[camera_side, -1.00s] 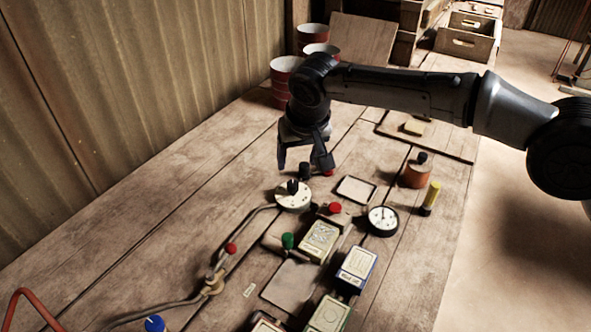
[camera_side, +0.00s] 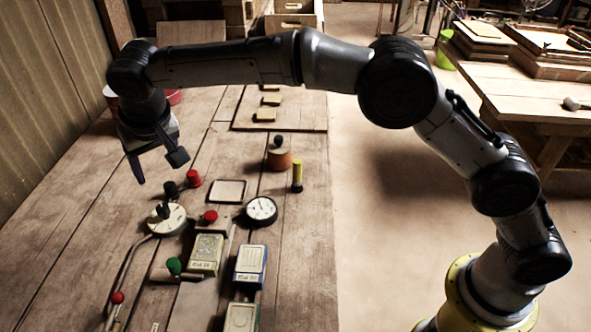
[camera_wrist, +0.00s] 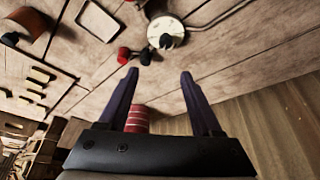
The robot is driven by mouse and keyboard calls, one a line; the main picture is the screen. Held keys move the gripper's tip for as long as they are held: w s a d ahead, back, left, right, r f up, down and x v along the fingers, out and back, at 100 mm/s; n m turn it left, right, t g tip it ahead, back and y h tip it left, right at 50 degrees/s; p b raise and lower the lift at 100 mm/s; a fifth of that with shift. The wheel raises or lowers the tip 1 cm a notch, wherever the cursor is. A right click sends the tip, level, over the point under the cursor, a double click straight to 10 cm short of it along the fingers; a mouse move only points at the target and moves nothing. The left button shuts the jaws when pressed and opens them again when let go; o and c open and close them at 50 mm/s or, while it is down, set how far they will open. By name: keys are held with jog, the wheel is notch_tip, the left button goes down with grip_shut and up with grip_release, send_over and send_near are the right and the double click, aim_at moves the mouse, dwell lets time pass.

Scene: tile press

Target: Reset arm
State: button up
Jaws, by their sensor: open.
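My gripper (camera_side: 158,170) hangs above the wooden table (camera_side: 75,225), up and behind the round white dial with a black knob (camera_side: 168,218). Its two fingers are spread with nothing between them, as the wrist view (camera_wrist: 158,75) also shows. A red knob (camera_side: 193,178) and a black knob (camera_side: 171,189) stand on the table just below and to the right of the fingers. They are apart from the gripper. My arm reaches across from its base at the right.
Nearby on the table are a rectangular frame (camera_side: 229,191), a gauge (camera_side: 261,211), an orange pot (camera_side: 279,159), a yellow cylinder (camera_side: 297,176) and labelled boxes (camera_side: 206,255). A board with yellow blocks (camera_side: 266,115) lies behind. Red cans (camera_wrist: 138,118) stand near the wall.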

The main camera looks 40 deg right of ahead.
jog(key=d+r+m+t, duration=0.2)
jog(key=d+r+m, duration=0.1)
jog(key=d+r, duration=1.15)
jog(key=s+d+r, duration=0.3)
jog(key=s+d, duration=0.3)
jog(key=d, duration=0.1)
jog(key=s+d+r, duration=0.3)
jog(key=s+d, duration=0.3)
jog(key=d, duration=0.1)
jog(key=s+d+f, duration=0.3)
jog(key=s, duration=0.4)
jog(key=s+d+f, duration=0.2)
jog(key=s+d, duration=0.2)
jog(key=s, duration=0.4)
jog(key=s+f+n+g, duration=0.1)
jog(key=s+f+n, duration=0.2)
jog(key=s+f, duration=0.6)
notch_tip(320, 180, down, 3)
jog(key=shift+f, duration=0.2)
